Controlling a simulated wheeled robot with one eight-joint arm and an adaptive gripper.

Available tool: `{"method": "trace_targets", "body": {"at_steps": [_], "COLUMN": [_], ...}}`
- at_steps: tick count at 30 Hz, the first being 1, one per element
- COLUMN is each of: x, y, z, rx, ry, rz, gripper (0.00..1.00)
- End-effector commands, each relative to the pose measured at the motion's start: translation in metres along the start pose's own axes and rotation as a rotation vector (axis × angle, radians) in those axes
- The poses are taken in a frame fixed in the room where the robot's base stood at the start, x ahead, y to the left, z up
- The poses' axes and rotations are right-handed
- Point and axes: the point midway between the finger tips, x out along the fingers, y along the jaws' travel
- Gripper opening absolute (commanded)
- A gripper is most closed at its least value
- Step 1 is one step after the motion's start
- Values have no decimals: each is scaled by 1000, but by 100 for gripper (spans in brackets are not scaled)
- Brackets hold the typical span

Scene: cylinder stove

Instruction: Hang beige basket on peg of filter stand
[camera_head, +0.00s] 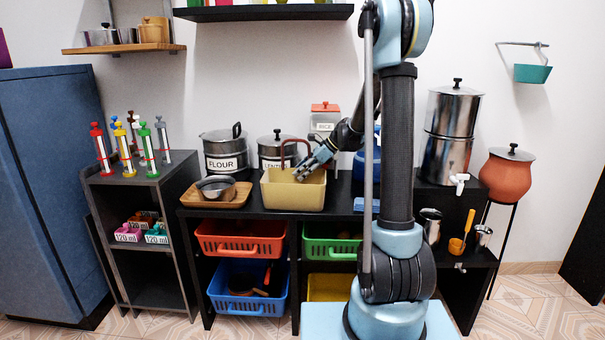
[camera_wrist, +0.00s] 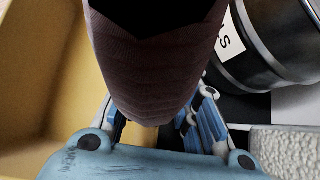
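The beige basket (camera_head: 292,193) stands on the black table, with its dark reddish-brown arched handle (camera_head: 289,141) upright. My gripper (camera_head: 302,173) is at the basket's right part, low beside the handle and over the opening. In the wrist view the handle (camera_wrist: 155,70) is large and close, in front of my blue-grey fingers (camera_wrist: 165,125). It hides the fingertips, so whether they grip anything is not clear. The basket's yellow-beige wall (camera_wrist: 35,95) fills the left there. The filter stand (camera_head: 468,258) is the black table section at right, under the steel filter (camera_head: 452,135); a small peg (camera_head: 460,266) shows on its front.
A FLOUR pot (camera_head: 224,155) and a LENTILS pot (camera_head: 275,153) stand close behind the basket. A wooden tray (camera_head: 230,200) with a bowl is at its left. Hanging metal cups (camera_head: 431,225) and an orange ladle (camera_head: 456,245) crowd the stand's front.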

Motion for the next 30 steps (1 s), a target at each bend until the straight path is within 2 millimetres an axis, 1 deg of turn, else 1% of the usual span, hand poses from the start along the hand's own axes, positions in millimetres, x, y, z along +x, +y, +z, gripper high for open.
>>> {"method": "trace_targets", "body": {"at_steps": [4,8,14,24,30], "x": [3,-14,-52,-120,-153], "y": [0,0,5,5,5], "z": [-3,-3,-4,-4,-3], "rx": [1,3,4,5,4], "ry": [0,0,0,0,-1], "rz": [0,-1,-3,-3,-2], "gripper": [29,29,29,29,29]}}
